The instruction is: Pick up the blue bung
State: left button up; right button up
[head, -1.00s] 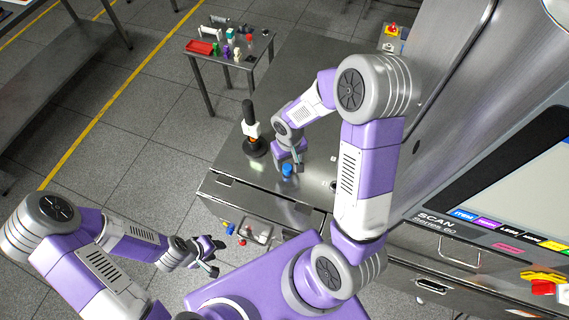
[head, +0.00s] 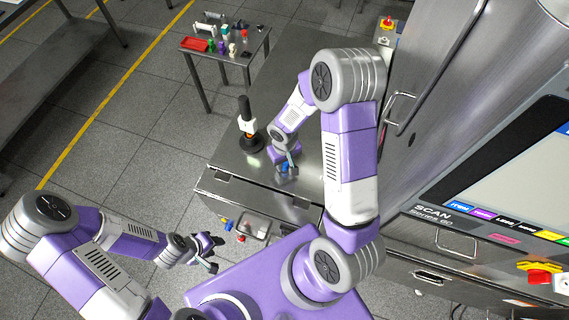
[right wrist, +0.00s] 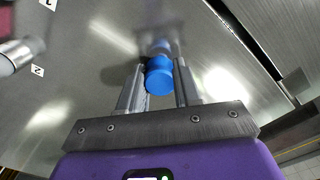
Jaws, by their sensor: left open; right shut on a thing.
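The blue bung (right wrist: 159,77) shows in the right wrist view between the two fingers of my right gripper (right wrist: 158,88). The fingers are shut on its sides. Whether it touches the steel surface below is not clear. In the head view the bung (head: 284,170) is small and partly hidden by my right gripper (head: 287,168), near the front edge of the steel table (head: 235,172). My left gripper (head: 212,250) is open and empty, left of the table's front, over the floor side.
A black-handled stand (head: 249,128) is on the steel table, left of my right gripper. A side table (head: 222,50) behind holds a red tray (head: 194,45) and several small items. The scanner (head: 470,190) stands at the right. A small tray (head: 256,229) is below the table front.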

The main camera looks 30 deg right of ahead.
jog(key=shift+c, duration=0.5)
jog(key=shift+r, duration=0.25)
notch_tip(320, 180, up, 10)
jog(key=shift+f, duration=0.2)
jog(key=o, duration=0.5)
jog(key=shift+c, duration=0.2)
grip_shut()
